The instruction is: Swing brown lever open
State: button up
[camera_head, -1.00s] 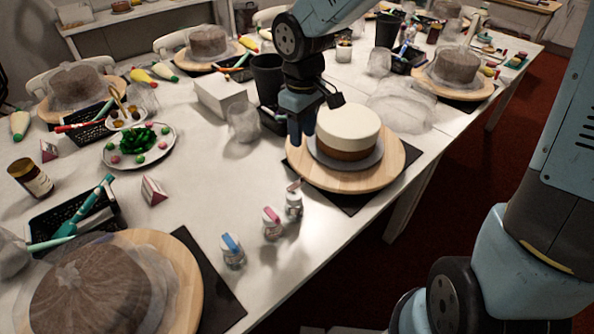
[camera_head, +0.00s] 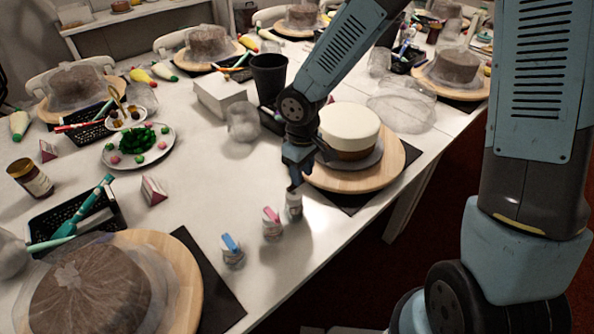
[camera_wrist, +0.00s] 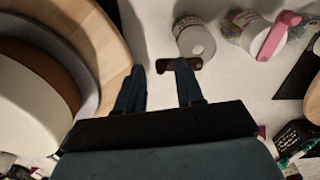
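The brown lever (camera_wrist: 166,66) shows in the wrist view at the near edge of a small white-topped bottle (camera_wrist: 196,42). That bottle (camera_head: 294,208) also shows in the head view, the farthest of three in a row at the table's front edge. My gripper (camera_wrist: 160,72) is open and empty. The right finger's tip overlaps the lever in the picture, and the lever's left end shows between the fingers; I cannot tell whether they touch. In the head view my gripper (camera_head: 297,172) is just above the bottle and hides the lever there.
A bottle with a pink lever (camera_head: 272,223) and one with a blue lever (camera_head: 232,250) stand nearby. A cake (camera_head: 348,128) on a wooden turntable (camera_head: 385,165) is close to my gripper's right. Bare table (camera_head: 215,185) lies to the left.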

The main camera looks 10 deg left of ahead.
jog(key=shift+f, duration=0.1)
jog(key=shift+c, duration=0.2)
grip_shut()
